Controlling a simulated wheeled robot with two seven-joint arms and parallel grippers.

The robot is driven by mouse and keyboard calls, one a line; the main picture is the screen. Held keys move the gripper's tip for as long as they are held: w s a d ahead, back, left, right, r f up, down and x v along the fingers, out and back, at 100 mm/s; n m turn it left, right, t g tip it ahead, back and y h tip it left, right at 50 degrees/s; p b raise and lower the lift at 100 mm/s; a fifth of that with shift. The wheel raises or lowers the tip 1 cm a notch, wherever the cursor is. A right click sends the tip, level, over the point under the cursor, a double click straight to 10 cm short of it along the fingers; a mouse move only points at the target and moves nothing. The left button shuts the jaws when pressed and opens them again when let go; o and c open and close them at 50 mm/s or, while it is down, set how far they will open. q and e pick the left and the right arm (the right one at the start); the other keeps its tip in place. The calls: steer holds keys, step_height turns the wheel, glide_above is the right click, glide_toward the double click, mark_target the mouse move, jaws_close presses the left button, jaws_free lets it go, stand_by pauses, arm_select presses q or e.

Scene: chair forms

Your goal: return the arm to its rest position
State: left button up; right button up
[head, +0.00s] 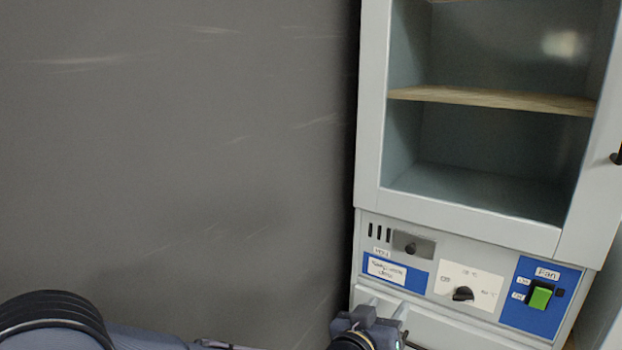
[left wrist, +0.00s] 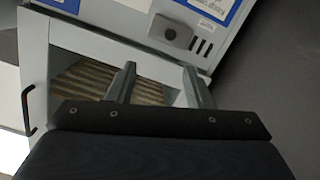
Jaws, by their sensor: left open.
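My left gripper (head: 378,322) shows at the bottom of the head view, in front of the lower part of a pale grey cabinet (head: 455,225). Only part of the gripper is in frame there. In the left wrist view, the two fingers of my left gripper (left wrist: 160,85) stand apart with nothing between them. Beyond them is the lower cabinet door (left wrist: 38,75) with a window and ribbed slats behind it. My right gripper is in neither view.
The cabinet has a control panel (head: 465,285) with a black knob (head: 463,294) and a green fan switch (head: 540,296). Above it is a glazed door with a wooden shelf (head: 490,99) inside. A black handle (left wrist: 27,108) is at left in the wrist view. A grey wall (head: 180,150) fills the left.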

arm_select(q)
steer(key=s+a+n+g+y, duration=0.1)
steer(key=s+a+g+y, duration=0.15)
steer(key=a, duration=0.85)
steer(key=s+a+n+g+y, duration=0.1)
steer(key=s+a, duration=0.3)
steer(key=a, duration=0.7)
steer(key=s+a+f+n+g+y, duration=0.1)
steer(key=s+a+f+n+g, duration=0.1)
steer(key=s+a+f, duration=0.5)
steer(key=s+a+f+n+g+y, duration=0.15)
steer(key=s+a, duration=0.35)
steer(key=s, duration=0.7)
step_height(320, 180, up, 34)
steer(key=g+p, duration=0.1)
steer(key=p, duration=3.2)
steer(key=shift+w+f, duration=0.2)
steer(key=shift+f, duration=0.05)
steer(key=shift+m, duration=0.25)
